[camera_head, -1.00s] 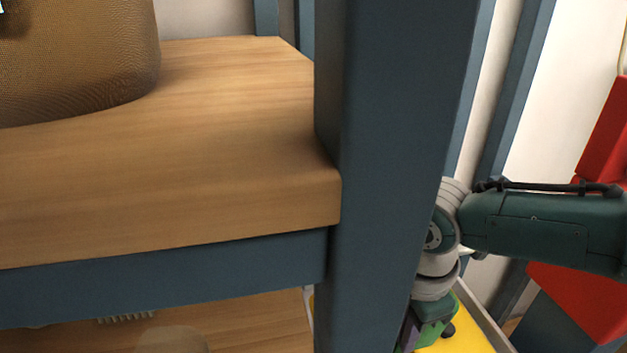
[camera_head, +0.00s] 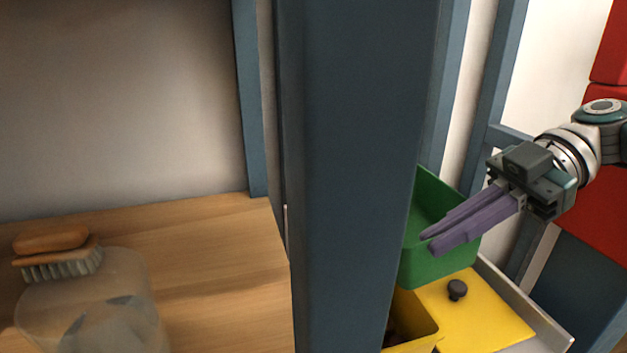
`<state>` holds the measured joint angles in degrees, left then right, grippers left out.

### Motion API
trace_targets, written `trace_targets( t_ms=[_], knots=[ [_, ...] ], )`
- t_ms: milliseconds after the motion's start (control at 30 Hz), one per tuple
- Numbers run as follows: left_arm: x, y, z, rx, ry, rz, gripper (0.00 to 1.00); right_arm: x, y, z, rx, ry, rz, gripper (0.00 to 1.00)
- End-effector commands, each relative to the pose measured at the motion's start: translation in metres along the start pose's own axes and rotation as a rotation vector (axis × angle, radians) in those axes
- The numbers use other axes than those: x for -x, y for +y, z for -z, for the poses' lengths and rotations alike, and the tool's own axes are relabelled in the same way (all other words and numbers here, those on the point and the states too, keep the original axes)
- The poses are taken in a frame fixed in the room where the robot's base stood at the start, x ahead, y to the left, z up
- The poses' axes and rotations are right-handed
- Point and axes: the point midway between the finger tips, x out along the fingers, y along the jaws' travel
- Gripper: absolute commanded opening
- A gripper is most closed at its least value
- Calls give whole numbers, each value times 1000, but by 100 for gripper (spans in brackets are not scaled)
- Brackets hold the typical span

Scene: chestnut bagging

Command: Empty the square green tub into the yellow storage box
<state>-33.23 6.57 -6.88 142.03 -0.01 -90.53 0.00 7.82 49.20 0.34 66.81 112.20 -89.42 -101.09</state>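The square green tub (camera_head: 428,266) shows at the right, partly hidden by a blue-grey post. It appears roughly upright, and I cannot see its contents. My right gripper (camera_head: 428,245) reaches in from the right. Its purple fingers lie close together across the tub's near rim. I cannot tell whether they clamp the rim or only pass in front of it. The open yellow storage box (camera_head: 418,341) stands below and in front of the tub, with a few dark things inside. Its left part is hidden by the post. My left gripper is out of view.
A yellow lid with a black knob (camera_head: 457,289) lies right of the box, beside a pale tray edge (camera_head: 530,309). The blue-grey post (camera_head: 350,180) blocks the middle. A wooden shelf (camera_head: 225,250) at left holds a brush (camera_head: 55,252) and a translucent container (camera_head: 95,310).

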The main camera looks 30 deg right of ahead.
Motion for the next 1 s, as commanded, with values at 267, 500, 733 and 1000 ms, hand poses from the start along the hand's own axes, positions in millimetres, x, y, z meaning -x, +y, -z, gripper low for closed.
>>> trace_targets(
  t_ms=[267, 500, 733, 1000],
  knots=[
    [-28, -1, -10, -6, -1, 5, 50, 4, 0, 5, -3, 154, -8, 0],
    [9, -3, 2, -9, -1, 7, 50, 11, -11, 35, -7, 170, -5, 0],
    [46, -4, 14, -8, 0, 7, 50, 13, -26, 58, -6, 169, -6, 0],
    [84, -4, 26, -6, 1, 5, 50, 14, -44, 85, -6, 168, -6, 0]
  ],
)
